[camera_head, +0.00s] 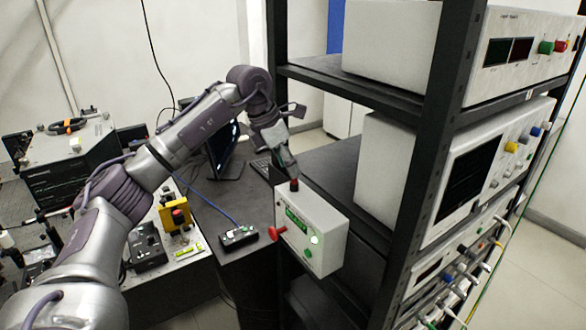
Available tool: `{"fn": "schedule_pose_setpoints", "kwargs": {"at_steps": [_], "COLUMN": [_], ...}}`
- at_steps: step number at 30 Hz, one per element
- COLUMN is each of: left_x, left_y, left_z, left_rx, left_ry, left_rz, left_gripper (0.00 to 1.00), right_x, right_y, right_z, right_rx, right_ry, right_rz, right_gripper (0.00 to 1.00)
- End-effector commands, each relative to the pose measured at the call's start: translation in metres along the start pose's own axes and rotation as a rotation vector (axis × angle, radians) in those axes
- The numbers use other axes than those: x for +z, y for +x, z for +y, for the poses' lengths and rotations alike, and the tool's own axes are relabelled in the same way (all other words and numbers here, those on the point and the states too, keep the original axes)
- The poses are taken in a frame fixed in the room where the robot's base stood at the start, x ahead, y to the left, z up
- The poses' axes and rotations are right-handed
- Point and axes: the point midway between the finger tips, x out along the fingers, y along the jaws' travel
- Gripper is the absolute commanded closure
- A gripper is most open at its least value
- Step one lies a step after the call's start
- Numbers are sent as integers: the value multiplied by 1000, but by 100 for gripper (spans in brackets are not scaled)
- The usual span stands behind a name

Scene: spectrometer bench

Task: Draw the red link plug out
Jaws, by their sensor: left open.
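A white box (330,237) with a green panel stands at the front of the rack. A red plug-like piece (278,232) sticks out of its front at the lower left. A small dark and red piece (294,185) stands on the box's top edge. I cannot tell for sure which of the two is the link plug. My left gripper (288,171) is open and points down just above the top piece. Its fingers are small and dark here, and I cannot tell whether they touch that piece. My right gripper is out of view.
A black rack (425,150) holding instruments fills the right side. A small black box (238,237) with a blue cable lies on the dark bench to the left. A yellow block with a red button (178,215) and other equipment stand farther left.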

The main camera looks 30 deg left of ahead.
Motion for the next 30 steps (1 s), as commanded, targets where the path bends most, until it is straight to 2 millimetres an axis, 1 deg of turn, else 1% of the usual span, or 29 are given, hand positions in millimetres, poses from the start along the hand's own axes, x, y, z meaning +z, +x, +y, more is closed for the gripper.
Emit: {"fn": "schedule_pose_setpoints", "kwargs": {"at_steps": [1, 3, 6, 8, 12, 15, 19, 26, 27, 28, 30], "left_x": [0, 0, 0, 0, 0, 0, 0, 0, 0, 0, 0], "left_y": [7, 17, 28, 32, 37, 38, 38, 37, 37, 37, 37], "left_z": [0, 0, 0, 0, 0, 0, 0, 0, 0, 0, 0], "left_rx": [-2, -1, 0, 0, 0, 0, 0, 1, 0, 0, 0], "left_ry": [0, 0, 0, 0, 1, 1, 1, 1, 1, 1, 1], "left_rz": [3, 2, 1, 0, -1, -1, -1, -1, -1, -2, -1], "left_gripper": [53, 53, 53, 53, 53, 53, 53, 92, 98, 100, 100], "right_x": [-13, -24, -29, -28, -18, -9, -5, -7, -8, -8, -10], "right_y": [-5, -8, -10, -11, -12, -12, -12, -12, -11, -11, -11], "right_z": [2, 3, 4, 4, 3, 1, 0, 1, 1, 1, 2], "right_rx": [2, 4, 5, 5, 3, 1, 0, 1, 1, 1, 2], "right_ry": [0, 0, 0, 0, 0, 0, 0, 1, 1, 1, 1], "right_rz": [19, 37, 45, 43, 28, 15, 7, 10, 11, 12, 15], "right_gripper": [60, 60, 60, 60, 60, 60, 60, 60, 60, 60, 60]}}
